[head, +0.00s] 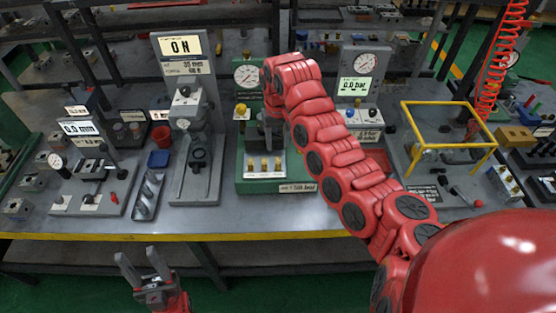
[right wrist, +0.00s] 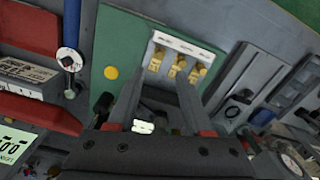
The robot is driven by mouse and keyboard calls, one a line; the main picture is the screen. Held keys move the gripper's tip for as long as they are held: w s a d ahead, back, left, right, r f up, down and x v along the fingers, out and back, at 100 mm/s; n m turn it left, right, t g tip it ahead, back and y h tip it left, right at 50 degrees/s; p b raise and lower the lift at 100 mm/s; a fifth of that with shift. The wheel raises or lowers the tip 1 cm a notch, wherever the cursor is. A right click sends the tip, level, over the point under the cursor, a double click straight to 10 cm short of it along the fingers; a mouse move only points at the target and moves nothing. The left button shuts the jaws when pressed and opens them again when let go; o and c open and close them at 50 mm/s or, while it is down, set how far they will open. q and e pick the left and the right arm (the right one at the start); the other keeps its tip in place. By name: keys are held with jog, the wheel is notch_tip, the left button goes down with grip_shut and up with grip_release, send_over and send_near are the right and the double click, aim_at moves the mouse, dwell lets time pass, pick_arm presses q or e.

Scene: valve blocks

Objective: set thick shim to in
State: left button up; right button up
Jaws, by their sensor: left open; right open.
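A green panel (head: 243,186) in the middle of the bench carries a white block (head: 264,174) with three brass pieces (head: 264,163) in a row. In the right wrist view the brass pieces (right wrist: 177,66) sit below small labels too small to read, so I cannot tell which one is the thick shim. My right gripper (head: 270,138) is open and empty above the panel, just behind the white block. In the right wrist view its two fingers (right wrist: 160,92) point toward the brass row, apart from it. My left gripper (head: 140,266) is open and empty in front of the bench edge.
A pressure gauge (head: 247,76) and a yellow knob (head: 241,109) stand on the green panel. A yellow frame (head: 450,104) stands right. The front bench strip is clear.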

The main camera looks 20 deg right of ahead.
aim_at(278, 163)
notch_tip(278, 163, down, 8)
jog(key=p, duration=0.2)
jog(key=shift+p, duration=0.35)
jog(key=shift+s+f, duration=0.1)
jog(key=shift+f, duration=0.45)
grip_shut()
dwell(0.6)
